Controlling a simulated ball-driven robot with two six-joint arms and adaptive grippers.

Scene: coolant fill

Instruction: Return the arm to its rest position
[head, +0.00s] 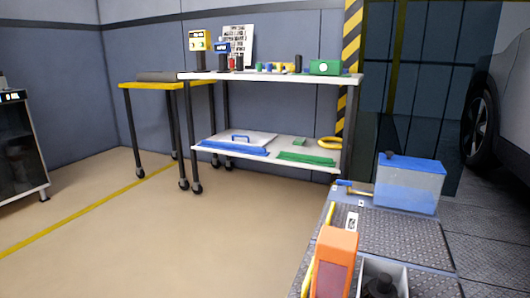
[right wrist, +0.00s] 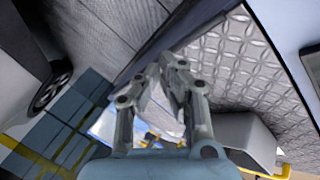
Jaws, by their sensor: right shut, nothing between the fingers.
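My right gripper (right wrist: 170,62) fills the middle of the right wrist view. Its two fingers come together at the tips and nothing is held between them. It is over or beside a grey tread-plate surface (right wrist: 250,60), with no thing touching the fingertips that I can make out. The right gripper does not show in the head view. My left gripper is in neither view.
A tread-plate bench (head: 395,232) at lower right bears a blue-lidded clear tub (head: 410,188), an orange container (head: 334,265) and a grey bin (head: 401,274). A white two-tier shelf (head: 270,77) stands behind. A car (head: 497,95) is at right.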

